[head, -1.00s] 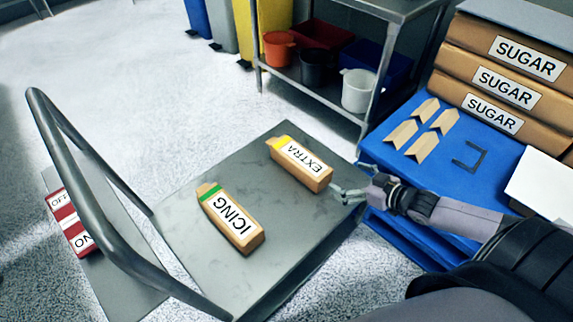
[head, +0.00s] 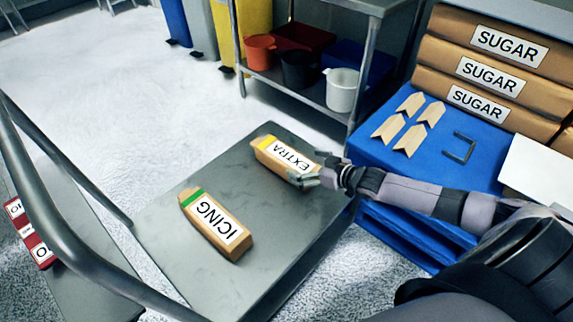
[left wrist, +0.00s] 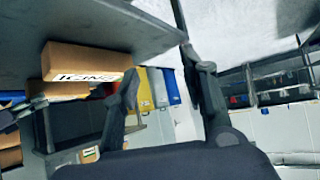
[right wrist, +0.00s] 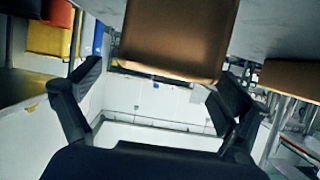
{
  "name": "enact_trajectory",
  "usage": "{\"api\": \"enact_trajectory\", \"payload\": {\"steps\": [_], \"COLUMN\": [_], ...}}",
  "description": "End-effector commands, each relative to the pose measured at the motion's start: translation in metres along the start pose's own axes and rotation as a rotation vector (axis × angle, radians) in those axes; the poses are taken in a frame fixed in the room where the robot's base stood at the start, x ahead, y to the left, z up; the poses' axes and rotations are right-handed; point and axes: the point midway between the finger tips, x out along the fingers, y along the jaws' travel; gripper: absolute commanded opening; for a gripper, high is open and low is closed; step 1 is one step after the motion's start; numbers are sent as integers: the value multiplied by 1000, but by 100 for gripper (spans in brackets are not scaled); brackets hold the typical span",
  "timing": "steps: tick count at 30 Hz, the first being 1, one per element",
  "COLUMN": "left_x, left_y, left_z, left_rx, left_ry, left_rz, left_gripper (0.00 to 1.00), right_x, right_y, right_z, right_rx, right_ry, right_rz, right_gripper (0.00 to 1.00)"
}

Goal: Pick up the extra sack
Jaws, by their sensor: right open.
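The extra sack (head: 284,157) is a tan block with a yellow band and an EXTRA label. It lies on the grey cart top (head: 165,245). My right gripper (head: 303,181) is at the sack's near right end, its fingers overlapping that end in the head view. In the right wrist view, the sack's brown end (right wrist: 178,38) sits between and ahead of the spread fingers (right wrist: 160,95). Whether they touch it is unclear. My left gripper (left wrist: 162,82) is out of the head view; its fingers are apart and empty in the left wrist view.
The icing sack (head: 213,225), green-banded, lies nearer on the cart and also shows in the left wrist view (left wrist: 85,62). A cart handle (head: 60,215) rises at left. Stacked sugar sacks (head: 490,78) and a blue platform (head: 470,175) are at right. A steel shelf (head: 345,115) stands behind.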

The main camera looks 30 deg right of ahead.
Motion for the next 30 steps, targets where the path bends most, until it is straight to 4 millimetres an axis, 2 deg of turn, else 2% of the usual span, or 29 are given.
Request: {"api": "enact_trajectory", "payload": {"steps": [8,14,22,27,30], "left_x": [3,4,-10,-20,-23], "left_y": [3,8,15,18,18], "left_z": [-20,-54,-107,-125,-129], "left_rx": [1,2,1,-1,-1], "left_ry": [99,277,563,666,685], "left_rz": [6,17,34,41,42], "left_gripper": [40,40,40,40,40], "right_x": [10,25,49,58,59], "right_y": [0,-1,-1,-1,-1], "right_z": [0,-1,-2,-2,-2], "right_rx": [0,0,1,0,0], "right_ry": [1,4,2,1,0], "right_rz": [0,-1,0,0,0], "right_gripper": [94,94,94,94,94]}}
